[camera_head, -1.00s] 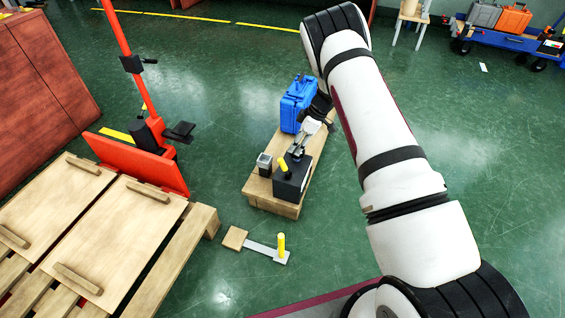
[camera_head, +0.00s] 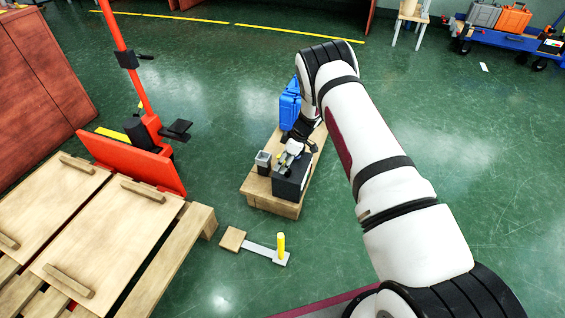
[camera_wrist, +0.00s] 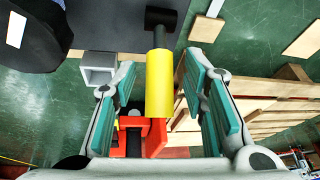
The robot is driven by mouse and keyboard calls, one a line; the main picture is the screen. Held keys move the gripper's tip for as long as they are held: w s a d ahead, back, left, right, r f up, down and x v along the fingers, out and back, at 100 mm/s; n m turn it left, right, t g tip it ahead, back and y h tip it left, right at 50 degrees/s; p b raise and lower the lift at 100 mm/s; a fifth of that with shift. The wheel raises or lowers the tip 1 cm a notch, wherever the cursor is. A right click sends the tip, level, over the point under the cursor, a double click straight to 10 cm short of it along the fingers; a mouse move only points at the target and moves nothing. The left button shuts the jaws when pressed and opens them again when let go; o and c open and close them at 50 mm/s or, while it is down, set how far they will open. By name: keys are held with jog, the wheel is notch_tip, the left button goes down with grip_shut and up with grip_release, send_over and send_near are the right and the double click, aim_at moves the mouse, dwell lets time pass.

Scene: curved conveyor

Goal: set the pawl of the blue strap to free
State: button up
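No blue strap or pawl can be made out for certain in either view. A yellow grip on a dark rod (camera_wrist: 159,82) shows in the wrist view, with a dark cross-piece at its far end. My gripper (camera_head: 287,160) is at the dark box (camera_head: 292,185) on the low wooden stand, where a yellow grip stands. In the wrist view its teal-padded fingers (camera_wrist: 160,78) are apart, one on each side of the yellow grip, with gaps showing. My gripper hides most of the grip in the head view.
A blue case (camera_head: 290,106) stands behind my gripper on the wooden stand (camera_head: 270,202). A small grey open holder (camera_head: 263,161) is left of the dark box. A flat bar with a yellow post (camera_head: 281,245) lies on the floor in front. A pallet (camera_head: 165,270) is at left.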

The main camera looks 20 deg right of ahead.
grip_shut()
